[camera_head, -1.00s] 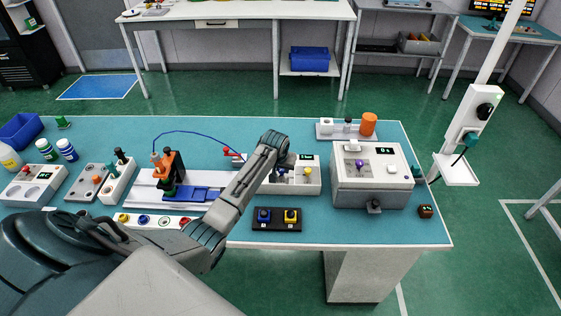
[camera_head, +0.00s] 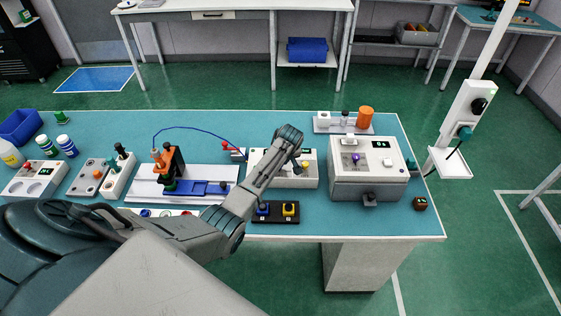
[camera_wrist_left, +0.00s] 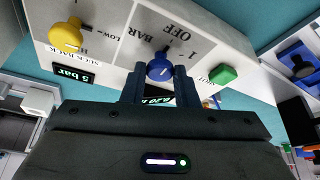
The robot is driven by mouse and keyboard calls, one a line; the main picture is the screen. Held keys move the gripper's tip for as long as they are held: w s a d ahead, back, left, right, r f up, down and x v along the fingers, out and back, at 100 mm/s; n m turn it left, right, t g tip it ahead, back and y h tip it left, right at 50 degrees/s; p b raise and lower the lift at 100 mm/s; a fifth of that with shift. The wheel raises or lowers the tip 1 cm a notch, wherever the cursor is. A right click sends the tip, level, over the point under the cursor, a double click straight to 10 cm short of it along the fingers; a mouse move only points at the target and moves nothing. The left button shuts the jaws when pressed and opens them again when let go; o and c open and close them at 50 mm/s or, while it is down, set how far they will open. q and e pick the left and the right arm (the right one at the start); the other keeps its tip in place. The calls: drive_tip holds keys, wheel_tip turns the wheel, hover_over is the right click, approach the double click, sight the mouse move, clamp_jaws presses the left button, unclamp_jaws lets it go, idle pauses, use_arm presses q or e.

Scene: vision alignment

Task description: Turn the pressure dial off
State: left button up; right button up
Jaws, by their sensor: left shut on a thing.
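The white control box (camera_head: 292,182) stands mid-bench in the head view, partly hidden by my left arm. In the left wrist view a blue dial (camera_wrist_left: 160,68) sits on its face, near printed "OFF" and "BAR" marks; a pale line shows on the dial. My left gripper (camera_wrist_left: 160,85) is shut on this blue dial, its two fingers at either side. A yellow knob (camera_wrist_left: 66,36) marked "SUCK BACK" and a green button (camera_wrist_left: 222,75) flank it. A display reads "5 bar" (camera_wrist_left: 73,73); another display is partly hidden behind the fingers. My right gripper is out of view.
A grey-white machine (camera_head: 368,185) stands to the right of the box. A black two-button panel (camera_head: 275,222) lies in front. A blue slide fixture (camera_head: 200,188) with an orange-topped holder (camera_head: 168,160) is to the left, a blue tube rising from it.

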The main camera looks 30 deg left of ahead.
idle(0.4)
use_arm(q)
drive_tip(key=o, duration=1)
drive_tip(key=shift+r, duration=0.1)
drive_tip(key=b+v, duration=0.3)
drive_tip(key=v, duration=0.7)
drive_tip(key=shift+d+r, duration=0.1)
drive_tip(key=shift+r, duration=0.15)
